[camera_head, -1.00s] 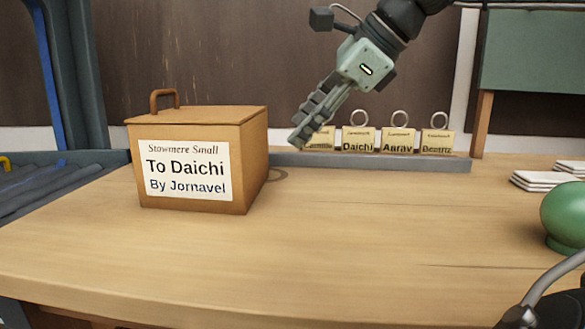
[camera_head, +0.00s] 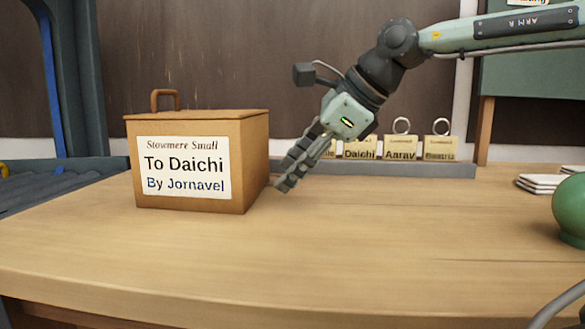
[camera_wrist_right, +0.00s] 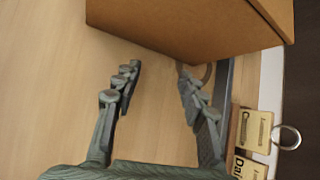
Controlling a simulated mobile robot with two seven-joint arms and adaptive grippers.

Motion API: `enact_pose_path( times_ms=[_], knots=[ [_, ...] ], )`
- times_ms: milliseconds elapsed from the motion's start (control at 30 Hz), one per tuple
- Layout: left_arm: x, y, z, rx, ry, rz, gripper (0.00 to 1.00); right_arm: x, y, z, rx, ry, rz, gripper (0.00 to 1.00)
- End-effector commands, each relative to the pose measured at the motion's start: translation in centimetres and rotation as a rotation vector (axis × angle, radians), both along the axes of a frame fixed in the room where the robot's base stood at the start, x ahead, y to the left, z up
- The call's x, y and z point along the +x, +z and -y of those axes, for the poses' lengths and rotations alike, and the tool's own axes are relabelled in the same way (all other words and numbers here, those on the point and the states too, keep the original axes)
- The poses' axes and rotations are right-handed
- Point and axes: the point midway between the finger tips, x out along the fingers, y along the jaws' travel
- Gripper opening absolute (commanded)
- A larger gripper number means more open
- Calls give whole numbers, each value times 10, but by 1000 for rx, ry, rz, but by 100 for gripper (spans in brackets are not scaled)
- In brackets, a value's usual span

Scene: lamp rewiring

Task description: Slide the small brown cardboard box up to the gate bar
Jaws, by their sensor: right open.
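The small brown cardboard box (camera_head: 250,165) stands upright on the left part of the wooden table, with a loop handle on top and a label reading "To Daichi, By Jornavel". Its plain side also shows at the top of the right wrist view (camera_wrist_right: 200,25). My right gripper (camera_head: 285,184) is open and empty, pointing down just right of the box near the table top. In the wrist view its spread fingers (camera_wrist_right: 160,78) point toward the box, with bare table between them. I cannot pick out a gate bar for certain. My left gripper is not in view.
A grey rail (camera_head: 420,169) with name tags stands behind my right gripper. A grey-blue frame (camera_head: 88,80) and rollers (camera_head: 50,185) lie left of the box. White stacked sheets (camera_head: 540,183) and a green round object (camera_head: 572,208) are at right. The front table is clear.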

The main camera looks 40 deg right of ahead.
Motion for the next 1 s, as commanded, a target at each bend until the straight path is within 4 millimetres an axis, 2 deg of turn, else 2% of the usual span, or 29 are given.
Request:
enact_pose_path(
  times_ms=[233,700,1000],
  knots=[
    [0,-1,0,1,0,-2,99,4,0,-3,-1,1,-1,41],
    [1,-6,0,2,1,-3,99,49,-1,-39,-1,0,-1,41],
    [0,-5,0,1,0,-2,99,51,0,-41,0,0,1,41]
  ],
)
